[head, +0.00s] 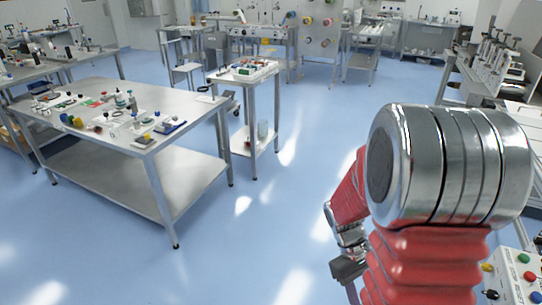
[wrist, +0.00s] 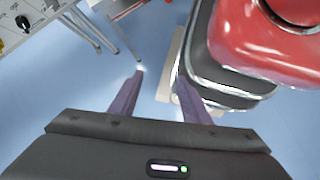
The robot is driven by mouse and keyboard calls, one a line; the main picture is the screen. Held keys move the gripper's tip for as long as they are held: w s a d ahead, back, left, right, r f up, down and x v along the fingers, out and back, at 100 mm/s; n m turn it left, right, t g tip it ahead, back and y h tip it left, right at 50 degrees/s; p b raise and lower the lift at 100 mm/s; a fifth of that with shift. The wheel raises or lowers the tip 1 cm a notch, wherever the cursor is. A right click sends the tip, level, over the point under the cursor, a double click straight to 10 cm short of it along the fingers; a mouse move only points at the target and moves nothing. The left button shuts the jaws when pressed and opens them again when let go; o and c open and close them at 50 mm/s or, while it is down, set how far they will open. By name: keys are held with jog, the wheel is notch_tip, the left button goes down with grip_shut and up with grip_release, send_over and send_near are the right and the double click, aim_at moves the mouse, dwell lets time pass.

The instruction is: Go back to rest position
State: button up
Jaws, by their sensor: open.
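In the head view my arm, red with a large silver joint, stands at the right. My gripper (head: 347,272) hangs low there, partly hidden behind the arm, over the floor. In the wrist view a red and dark grey part of my own body lies close to the right finger; I cannot tell whether they touch.
A steel table (head: 185,97) with many small items stands at the left. A small side table (head: 243,77) is beside it. A control panel with coloured buttons (head: 515,277) is at lower right. The blue floor (head: 270,230) in the middle is clear.

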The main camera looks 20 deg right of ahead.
jog(key=w+a+r+m+t+y, duration=0.1)
jog(key=w+a+r+t+y, duration=0.1)
jog(key=a+r+t, duration=0.9)
jog(key=w+a+r, duration=0.1)
jog(key=a+r, duration=0.7)
jog(key=r, duration=0.3)
jog(key=shift+a, duration=0.15)
jog(key=shift+w+r, duration=0.1)
dwell(0.6)
